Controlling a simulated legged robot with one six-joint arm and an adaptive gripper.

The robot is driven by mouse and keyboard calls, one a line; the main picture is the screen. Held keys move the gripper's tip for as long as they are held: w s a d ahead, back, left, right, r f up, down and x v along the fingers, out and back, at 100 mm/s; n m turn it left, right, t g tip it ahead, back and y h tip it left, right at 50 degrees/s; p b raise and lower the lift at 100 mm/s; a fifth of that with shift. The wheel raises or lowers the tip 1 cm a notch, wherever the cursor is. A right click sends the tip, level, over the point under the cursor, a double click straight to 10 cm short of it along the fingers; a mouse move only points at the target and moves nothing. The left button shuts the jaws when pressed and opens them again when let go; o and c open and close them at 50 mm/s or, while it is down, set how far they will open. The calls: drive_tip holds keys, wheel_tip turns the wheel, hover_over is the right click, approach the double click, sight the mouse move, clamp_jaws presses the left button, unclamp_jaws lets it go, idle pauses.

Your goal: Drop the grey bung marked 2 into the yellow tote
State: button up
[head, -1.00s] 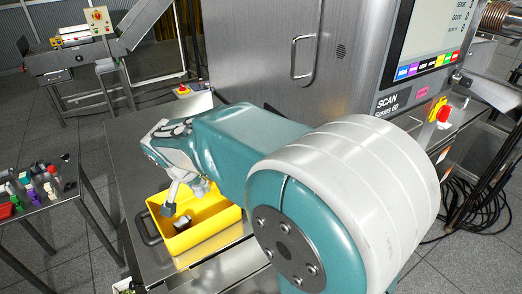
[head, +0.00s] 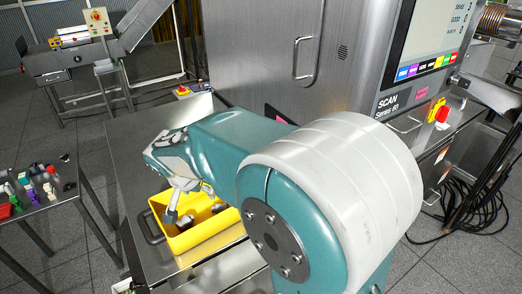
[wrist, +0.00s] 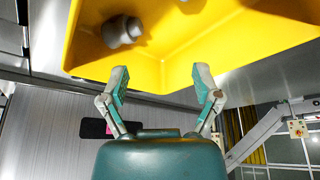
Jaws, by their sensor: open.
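The yellow tote (head: 207,240) stands on the metal bench. A grey bung (wrist: 122,32) lies inside the tote in the wrist view, and part of another grey shape (wrist: 184,1) shows at the top edge. Grey shapes (head: 217,208) also show inside the tote in the head view. I cannot read a 2 on any of them. My gripper (wrist: 160,75) is open, with nothing between its fingers. In the head view my gripper (head: 175,213) is over the tote's left part, and its arm hides some of the tote's far side.
A side table (head: 45,210) at the left holds several small coloured objects. The steel scanner cabinet (head: 265,60) stands behind the bench. A black handle (head: 147,228) is at the tote's left end. Black cables (head: 480,205) lie on the floor at the right.

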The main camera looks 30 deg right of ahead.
drive_tip(key=shift+s+r, duration=0.1)
drive_tip(key=shift+r, duration=0.4)
drive_tip(key=v, duration=1.1)
drive_tip(key=s+d+f+n+t+y, duration=0.1)
drive_tip(key=s+n, duration=0.3)
drive_tip(key=s, duration=0.5)
drive_tip(key=s+d+f+n+t+y, duration=0.1)
drive_tip(key=s+d+f+n+y, duration=0.1)
drive_tip(key=s+n, duration=0.3)
drive_tip(key=s+f, duration=0.1)
drive_tip(key=s, duration=0.2)
drive_tip(key=shift+s+d, duration=0.35)
drive_tip(key=shift+s, duration=0.05)
drive_tip(key=shift+r, duration=0.1)
idle(0.4)
